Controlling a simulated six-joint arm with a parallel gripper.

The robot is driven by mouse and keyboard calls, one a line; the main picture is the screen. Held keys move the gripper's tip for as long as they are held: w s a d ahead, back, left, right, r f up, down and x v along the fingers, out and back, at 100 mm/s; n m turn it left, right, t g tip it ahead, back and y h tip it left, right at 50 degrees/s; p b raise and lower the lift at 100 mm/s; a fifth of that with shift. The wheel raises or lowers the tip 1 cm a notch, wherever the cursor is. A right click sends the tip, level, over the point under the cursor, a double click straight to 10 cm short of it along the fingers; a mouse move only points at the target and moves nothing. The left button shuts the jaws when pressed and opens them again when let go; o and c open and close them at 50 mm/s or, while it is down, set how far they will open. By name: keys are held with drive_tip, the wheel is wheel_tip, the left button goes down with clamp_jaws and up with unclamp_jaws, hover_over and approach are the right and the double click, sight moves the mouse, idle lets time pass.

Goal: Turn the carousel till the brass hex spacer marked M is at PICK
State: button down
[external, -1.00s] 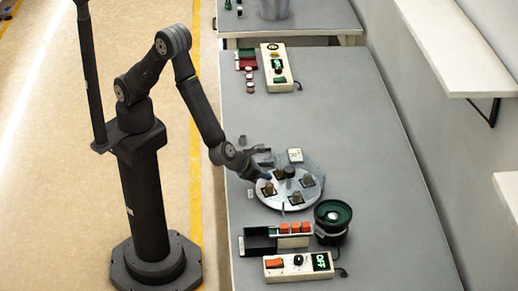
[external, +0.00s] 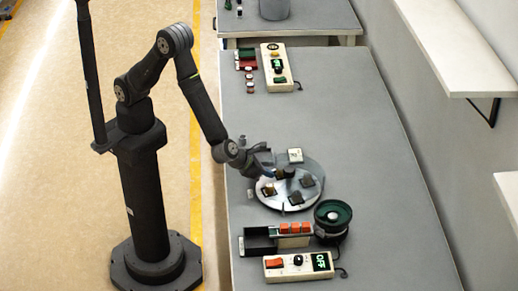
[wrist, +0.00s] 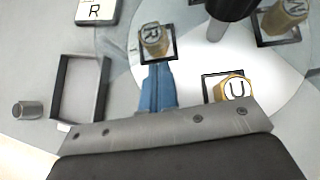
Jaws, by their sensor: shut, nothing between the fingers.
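The round pale carousel (external: 285,205) carries several brass hex spacers in dark square nests around a dark centre post (wrist: 232,6). In the wrist view, one spacer marked R (wrist: 153,40) is straight ahead of my fingers, and one marked U (wrist: 235,88) is to the right, partly hidden by my gripper body. A third spacer (wrist: 284,16) at the top right has a cut-off letter that looks like W or M; I cannot tell which. My gripper (wrist: 158,80) is shut and empty, its blue fingertips close to the R nest's near edge; contact is unclear.
A square open tray (wrist: 57,90) and a grey cylinder (wrist: 28,110) are at left.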

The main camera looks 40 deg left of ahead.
drive_tip(key=s, duration=0.1)
drive_tip(key=s+a, duration=0.1)
drive_tip(key=s+a+r, duration=0.1)
drive_tip(key=s, duration=0.1)
drive_tip(key=shift+a, duration=0.1)
drive_tip(key=s+a+r, duration=0.1)
drive_tip(key=s+a, duration=0.1)
drive_tip(key=s+a+r+t+h, duration=0.1)
drive_tip(key=s, duration=0.1)
drive_tip(key=s+a+r+t, duration=0.1)
drive_tip(key=s+a, duration=0.1)
drive_tip(key=shift+a+r+m+h, duration=0.3)
drive_tip(key=shift+a+r+m, duration=0.05)
drive_tip(key=shift+m, duration=0.05)
drive_tip(key=shift+f, duration=0.1)
drive_tip(key=x, duration=0.9)
drive_tip(key=w+d, duration=0.2)
drive_tip(key=w, duration=0.1)
drive_tip(key=shift+f, duration=0.1)
drive_tip(key=shift+w+d, duration=0.25)
drive_tip(key=shift+w, duration=0.2)
